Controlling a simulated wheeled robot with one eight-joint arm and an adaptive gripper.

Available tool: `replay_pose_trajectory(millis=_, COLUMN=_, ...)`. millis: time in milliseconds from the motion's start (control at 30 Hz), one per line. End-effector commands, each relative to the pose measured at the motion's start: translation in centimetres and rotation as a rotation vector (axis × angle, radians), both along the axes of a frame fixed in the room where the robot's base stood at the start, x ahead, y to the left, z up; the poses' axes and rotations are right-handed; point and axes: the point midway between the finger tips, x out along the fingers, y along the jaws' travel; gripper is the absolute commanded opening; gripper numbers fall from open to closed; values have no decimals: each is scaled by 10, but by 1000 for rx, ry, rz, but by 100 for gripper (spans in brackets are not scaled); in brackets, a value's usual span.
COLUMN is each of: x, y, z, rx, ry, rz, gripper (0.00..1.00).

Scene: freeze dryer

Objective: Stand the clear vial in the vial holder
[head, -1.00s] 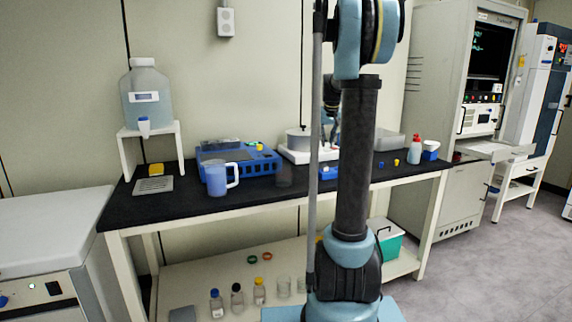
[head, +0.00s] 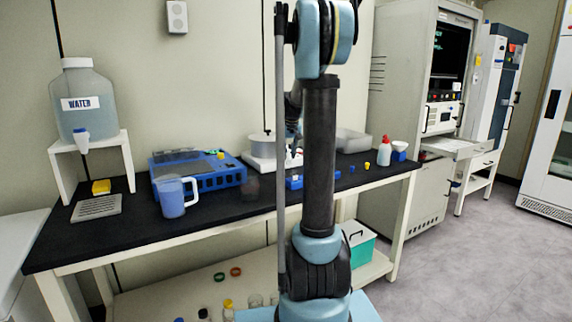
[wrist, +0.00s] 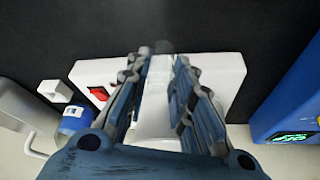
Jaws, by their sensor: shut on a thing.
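My gripper (wrist: 161,58) is shut on the clear vial (wrist: 160,74), a pale see-through shape between the two fingers in the wrist view. The fingers are above a white device with a red switch (wrist: 98,94). In the head view my gripper is mostly hidden behind my arm, and I cannot make out the vial there. A low blue block (head: 295,182) on the black bench may be the vial holder; my arm covers part of it, and I cannot tell its slots.
A blue unit (head: 228,179) and a blue mug (head: 172,198) stand left on the bench. A water jug (head: 84,100) is on a white stand. Small caps and a red-capped bottle (head: 384,152) are at right. The front bench edge is largely clear.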

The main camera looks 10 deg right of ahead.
Motion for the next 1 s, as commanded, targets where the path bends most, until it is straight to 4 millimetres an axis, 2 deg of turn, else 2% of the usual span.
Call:
replay_pose_trajectory(millis=133, x=0, y=1, z=-10, rx=0, ry=0, rz=1, gripper=9)
replay_pose_trajectory(millis=400, x=0, y=1, z=-41, rx=1, ry=0, rz=1, gripper=9)
replay_pose_trajectory(millis=700, x=0, y=1, z=-43, rx=1, ry=0, rz=1, gripper=9)
replay_pose_trajectory(millis=733, x=0, y=1, z=-44, rx=1, ry=0, rz=1, gripper=24)
replay_pose_trajectory(millis=800, x=0, y=1, z=-43, rx=1, ry=0, rz=1, gripper=40)
replay_pose_trajectory(millis=1000, x=0, y=1, z=-43, rx=0, ry=0, rz=1, gripper=42)
